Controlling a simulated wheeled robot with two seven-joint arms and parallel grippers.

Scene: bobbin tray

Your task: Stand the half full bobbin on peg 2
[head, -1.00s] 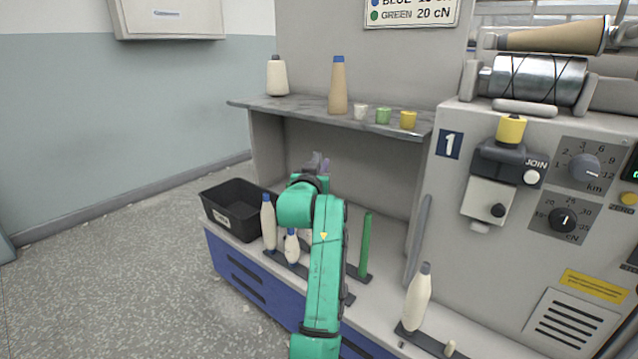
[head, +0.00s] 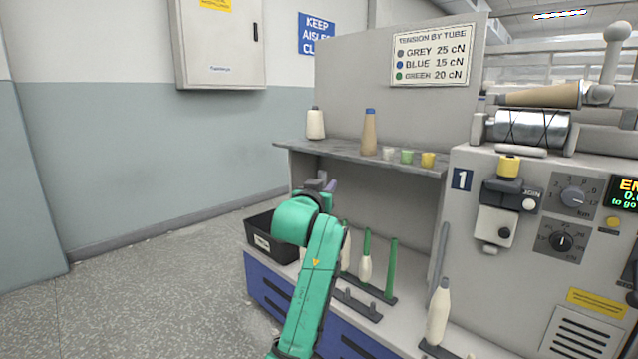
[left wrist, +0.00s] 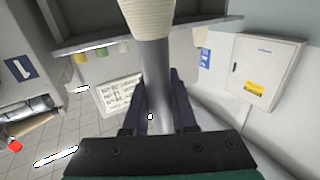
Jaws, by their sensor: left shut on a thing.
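My left gripper (head: 320,187) is raised at the left end of the machine, above the black bin's side. In the left wrist view its dark fingers (left wrist: 158,112) are shut on the bare grey tube of a bobbin (left wrist: 148,18). Cream yarn shows on this bobbin at the top edge of that view; the rest is cut off, so its fill cannot be judged. A green-tubed bobbin (head: 366,268) with yarn on its lower part stands on a dark peg strip, beside a bare green tube (head: 391,268). Empty pegs (head: 348,294) show in front. I cannot read any peg number. My right gripper is not in view.
A black bin (head: 262,240) stands at the left end. A grey-tipped bobbin (head: 438,312) stands at the right. A shelf (head: 350,153) with cones and small cups overhangs the bench. My arm hides part of a cream bobbin (head: 346,250).

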